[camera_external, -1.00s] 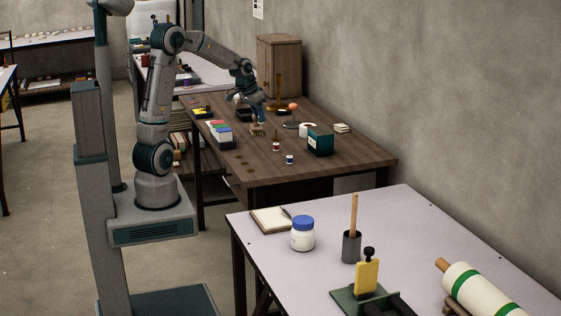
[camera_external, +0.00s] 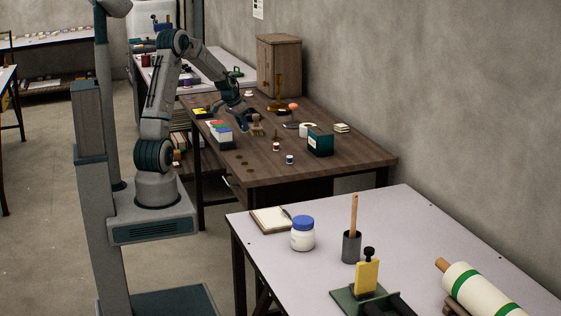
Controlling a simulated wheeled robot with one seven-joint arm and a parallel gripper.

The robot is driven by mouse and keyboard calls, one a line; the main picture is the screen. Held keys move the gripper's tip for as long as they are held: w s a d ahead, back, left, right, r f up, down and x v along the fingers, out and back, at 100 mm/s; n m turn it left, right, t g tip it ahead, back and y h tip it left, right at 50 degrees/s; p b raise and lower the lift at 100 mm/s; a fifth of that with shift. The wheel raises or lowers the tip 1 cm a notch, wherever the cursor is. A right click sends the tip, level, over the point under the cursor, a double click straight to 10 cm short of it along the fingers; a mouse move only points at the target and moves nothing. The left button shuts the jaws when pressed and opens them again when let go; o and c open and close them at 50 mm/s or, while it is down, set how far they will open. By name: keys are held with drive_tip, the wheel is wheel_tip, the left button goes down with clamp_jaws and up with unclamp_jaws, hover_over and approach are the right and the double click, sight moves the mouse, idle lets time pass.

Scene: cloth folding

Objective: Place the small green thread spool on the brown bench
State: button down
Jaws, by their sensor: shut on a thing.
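The brown bench (camera_external: 340,165) is the dark wooden table in the middle. My gripper (camera_external: 244,121) is low over its left part, behind the red, blue and white boxes. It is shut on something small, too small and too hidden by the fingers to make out. I cannot pick out a green thread spool for certain. Two small spools stand apart on the bench, a red and white one (camera_external: 276,147) and a blue and white one (camera_external: 290,159).
Stacked coloured boxes (camera_external: 220,132) stand left of my gripper. A dark green box (camera_external: 320,142) and a white roll (camera_external: 307,130) stand to the right. A wooden cabinet (camera_external: 279,66) is at the back. The bench's front part is mostly clear.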

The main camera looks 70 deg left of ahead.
sight(247, 133)
drive_tip(key=shift+f, duration=1.55)
drive_tip(key=shift+f, duration=0.1)
drive_tip(key=shift+f, duration=0.2)
drive_tip(key=c, duration=1.3)
unclamp_jaws()
drive_tip(key=shift+r, duration=0.15)
drive_tip(key=shift+r, duration=0.1)
drive_tip(key=shift+r, duration=0.25)
drive_tip(key=v, duration=1.1)
drive_tip(key=shift+s+d+r, duration=0.1)
drive_tip(key=shift+s+r, duration=0.05)
drive_tip(key=shift+r, duration=0.15)
